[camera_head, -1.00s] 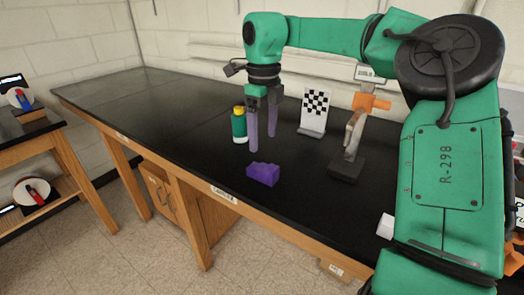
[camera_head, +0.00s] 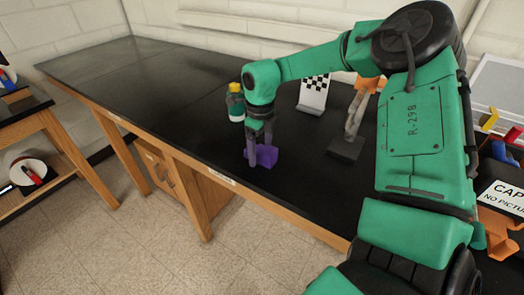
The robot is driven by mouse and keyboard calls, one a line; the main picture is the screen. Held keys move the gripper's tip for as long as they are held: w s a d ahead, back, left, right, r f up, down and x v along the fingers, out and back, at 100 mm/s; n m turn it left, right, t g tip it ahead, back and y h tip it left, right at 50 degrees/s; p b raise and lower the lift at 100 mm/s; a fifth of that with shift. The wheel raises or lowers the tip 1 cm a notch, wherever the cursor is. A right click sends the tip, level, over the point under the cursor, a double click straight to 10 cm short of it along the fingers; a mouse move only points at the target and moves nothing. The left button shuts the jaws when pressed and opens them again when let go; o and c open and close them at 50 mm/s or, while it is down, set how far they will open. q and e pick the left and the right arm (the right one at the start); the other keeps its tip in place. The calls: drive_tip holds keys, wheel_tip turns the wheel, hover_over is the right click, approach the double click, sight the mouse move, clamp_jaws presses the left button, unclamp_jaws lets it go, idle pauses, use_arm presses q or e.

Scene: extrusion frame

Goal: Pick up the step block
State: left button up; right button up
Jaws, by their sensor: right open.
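The step block (camera_head: 265,157) is a small purple block on the black table top, near its front edge. My right gripper (camera_head: 257,157) is down at the block, with its purple-grey fingers over or beside it. The fingers and block overlap in the picture and are close in colour, so I cannot tell whether they touch. The right gripper is open. The block appears to rest on the table. My left gripper is not in view.
A green bottle with a yellow cap (camera_head: 235,103) stands just behind and left of my right gripper. A checkered board (camera_head: 315,93) and a dark-based stand (camera_head: 347,148) are to the right. The table's left part (camera_head: 130,75) is clear.

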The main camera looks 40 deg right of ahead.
clamp_jaws()
